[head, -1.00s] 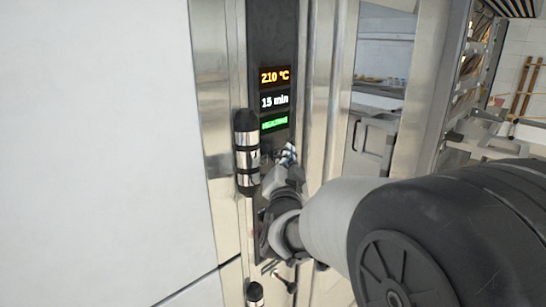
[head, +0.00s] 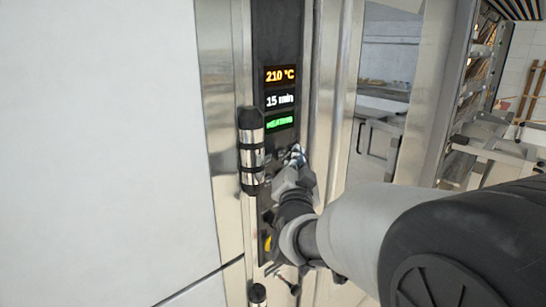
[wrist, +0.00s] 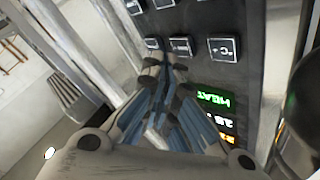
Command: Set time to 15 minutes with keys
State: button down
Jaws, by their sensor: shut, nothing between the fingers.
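The dark control panel (head: 277,30) is on a steel upright. Its time display (head: 280,100) reads "15 min", below an amber display (head: 280,75) reading "210 °C". Below is a green text display (head: 280,122), seemingly "HEATING". The wrist view shows the panel roughly upside down, with several square keys; one key (wrist: 223,50) is marked with C and a plus. My gripper (head: 297,153) is shut and empty, in front of the panel just below the green display. In the wrist view its fingertips (wrist: 165,65) are close to two keys (wrist: 181,46); I cannot tell whether they touch. They partly hide the panel.
A black-and-chrome handle (head: 251,152) stands out just left of the panel, close to my gripper. A second handle (head: 257,294) is lower down. A large white surface (head: 100,150) fills the left. A metal rack (head: 470,90) stands at right.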

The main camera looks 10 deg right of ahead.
jog(key=shift+s+d+b, duration=0.65)
jog(key=shift+s+d, duration=0.1)
jog(key=shift+s, duration=0.3)
jog(key=shift+s+d+b, duration=0.65)
jog(key=shift+s+d, duration=0.1)
jog(key=shift+s, duration=0.25)
jog(key=s+f+n+g+y, duration=0.1)
jog(key=s+f+n+g, duration=0.3)
jog(key=s, duration=1.3)
jog(key=s+f+n+g+y, duration=0.2)
jog(key=s+f+n+g, duration=0.3)
jog(key=s+f+g, duration=0.5)
jog(key=s+a+f, duration=0.1)
jog(key=s+f, duration=0.3)
jog(key=s, duration=0.3)
jog(key=shift+s+f+g, duration=0.15)
jog(key=shift+f+g, duration=0.15)
jog(key=shift+g, duration=0.1)
